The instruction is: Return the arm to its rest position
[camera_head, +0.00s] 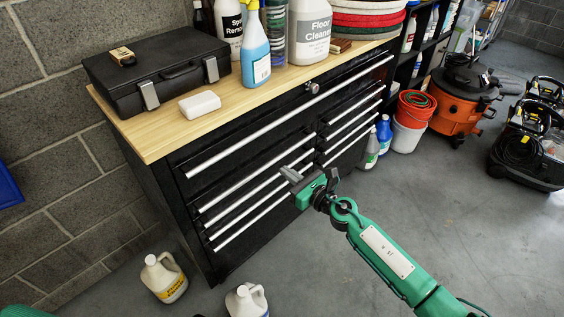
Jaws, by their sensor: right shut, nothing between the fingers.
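My right gripper (292,174) is shut and empty at the end of my green right arm (380,245), which comes in from the lower right. The gripper shows in front of the drawer handles of the black tool chest (178,162), near the middle of its front. I cannot tell whether it touches a handle. My left gripper is not in view; only a bit of green shows at the lower left corner.
The wooden top (152,142) carries a black case (160,72), a white block (200,105), a blue spray bottle (254,58) and a stack of pads (366,18). Jugs (164,278) stand on the floor. An orange vacuum (456,103) stands right; floor (480,240) there is clear.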

